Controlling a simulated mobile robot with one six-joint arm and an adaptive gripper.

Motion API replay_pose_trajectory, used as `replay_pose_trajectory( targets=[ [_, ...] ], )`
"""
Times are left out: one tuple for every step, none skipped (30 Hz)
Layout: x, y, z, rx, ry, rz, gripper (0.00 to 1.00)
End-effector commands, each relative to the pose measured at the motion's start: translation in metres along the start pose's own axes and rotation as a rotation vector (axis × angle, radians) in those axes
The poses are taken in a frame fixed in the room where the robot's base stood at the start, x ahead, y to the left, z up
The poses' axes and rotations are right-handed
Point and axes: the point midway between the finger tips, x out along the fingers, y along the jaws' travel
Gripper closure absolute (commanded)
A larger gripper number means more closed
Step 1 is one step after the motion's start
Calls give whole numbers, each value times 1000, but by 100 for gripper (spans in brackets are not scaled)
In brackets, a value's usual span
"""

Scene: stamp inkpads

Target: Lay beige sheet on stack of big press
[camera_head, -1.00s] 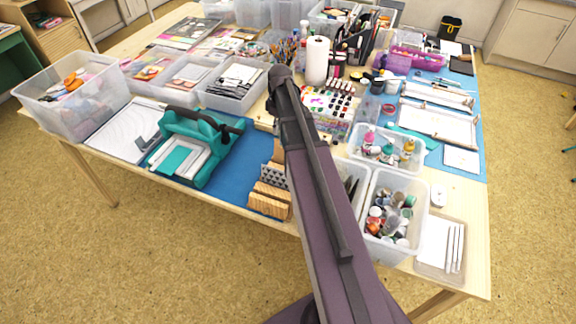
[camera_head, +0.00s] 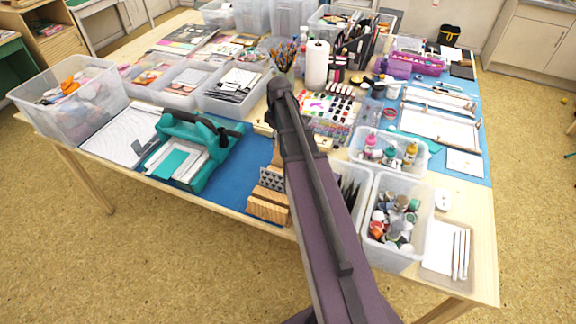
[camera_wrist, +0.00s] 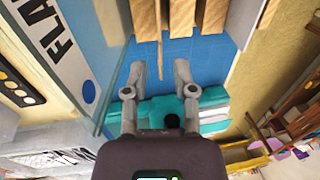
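The big press (camera_head: 222,150) is teal with a dark handle and stands at the left front of the table in the head view. A stack of pale and teal layers (camera_head: 172,163) lies on its bed. Part of a teal body, probably this press, shows behind my fingers in the wrist view (camera_wrist: 212,112). My gripper (camera_wrist: 161,72) is open, its two fingers apart. A thin beige strip (camera_wrist: 160,58) shows edge-on between the fingertips, beside wooden blocks; it may be the beige sheet, and I see no finger closed on it. In the head view my arm hides the gripper.
A slotted wooden holder (camera_head: 268,206) stands at the table's front edge, beside my arm. Clear bins (camera_head: 395,258) (camera_head: 70,115) stand right and left. A blue mat (camera_head: 235,185) leaves some free room between press and holder. A paper towel roll (camera_head: 317,64) stands farther back.

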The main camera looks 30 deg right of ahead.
Motion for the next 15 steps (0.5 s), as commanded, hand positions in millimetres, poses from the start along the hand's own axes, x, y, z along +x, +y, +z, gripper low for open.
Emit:
replay_pose_trajectory(
  targets=[
    [0, 0, 0, 0, 0, 0, 87],
    [0, 0, 0, 0, 0, 0, 96],
    [0, 0, 0, 0, 0, 0, 100],
    [0, 0, 0, 0, 0, 0, 100],
    [0, 0, 0, 0, 0, 0, 100],
    [0, 0, 0, 0, 0, 0, 100],
    [0, 0, 0, 0, 0, 0, 100],
    [0, 0, 0, 0, 0, 0, 100],
    [0, 0, 0, 0, 0, 0, 100],
    [0, 0, 0, -1, 0, 0, 100],
    [0, 0, 0, -1, 0, 0, 100],
    [-1, 0, 0, -1, 0, 0, 100],
    [-2, 0, 0, -1, 0, 0, 100],
    [-3, 0, 0, -1, 0, 0, 100],
    [-4, 0, 0, -1, 0, 0, 100]
  ],
)
